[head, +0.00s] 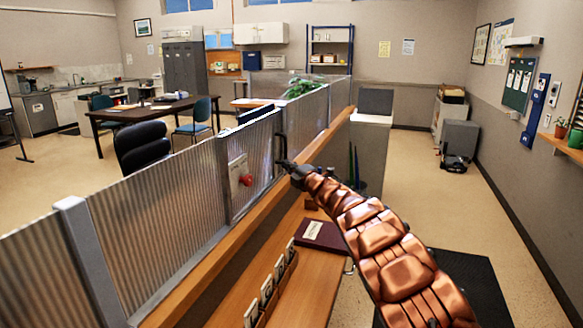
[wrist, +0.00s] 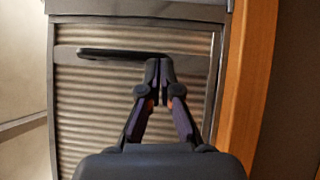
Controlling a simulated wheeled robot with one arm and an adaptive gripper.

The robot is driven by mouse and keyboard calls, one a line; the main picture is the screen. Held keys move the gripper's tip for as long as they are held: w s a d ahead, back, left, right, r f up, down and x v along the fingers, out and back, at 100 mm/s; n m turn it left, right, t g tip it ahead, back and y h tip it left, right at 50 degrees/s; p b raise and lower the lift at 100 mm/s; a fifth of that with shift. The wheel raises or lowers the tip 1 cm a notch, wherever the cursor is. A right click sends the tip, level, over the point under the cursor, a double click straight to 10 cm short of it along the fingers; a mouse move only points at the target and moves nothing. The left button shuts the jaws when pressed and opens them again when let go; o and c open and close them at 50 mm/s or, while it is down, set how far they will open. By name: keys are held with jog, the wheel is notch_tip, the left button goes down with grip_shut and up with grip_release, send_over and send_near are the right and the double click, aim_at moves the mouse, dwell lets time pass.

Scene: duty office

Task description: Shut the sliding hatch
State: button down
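The sliding hatch (head: 262,150) is a ribbed grey metal panel in the low partition, in the middle of the head view. It fills much of the wrist view (wrist: 100,110), where grey framing shows around it. Its dark bar handle (head: 281,143) stands upright near the panel's right side and also shows in the wrist view (wrist: 110,54). My gripper (head: 286,164) is at the handle's lower end. In the wrist view its fingertips (wrist: 160,68) are together and overlap one end of the handle. I cannot tell whether they touch or hold it.
A pale plate with a red round part (head: 245,180) is on the partition left of the handle. A wooden counter (head: 285,285) runs below, with a dark red book (head: 322,236) and several upright cards (head: 270,290). The floor to the right (head: 480,215) is mostly clear.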

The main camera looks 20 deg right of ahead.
jog(key=shift+w+d+r, duration=0.15)
jog(key=shift+w+d, duration=0.05)
jog(key=shift+w, duration=0.2)
dwell(0.4)
jog(key=s+b, duration=0.1)
jog(key=s+a+b, duration=0.1)
jog(key=shift+f+b, duration=0.4)
jog(key=a+r+b+v, duration=0.1)
jog(key=b+v, duration=0.3)
jog(key=v, duration=0.7)
jog(key=shift+s+f, duration=0.3)
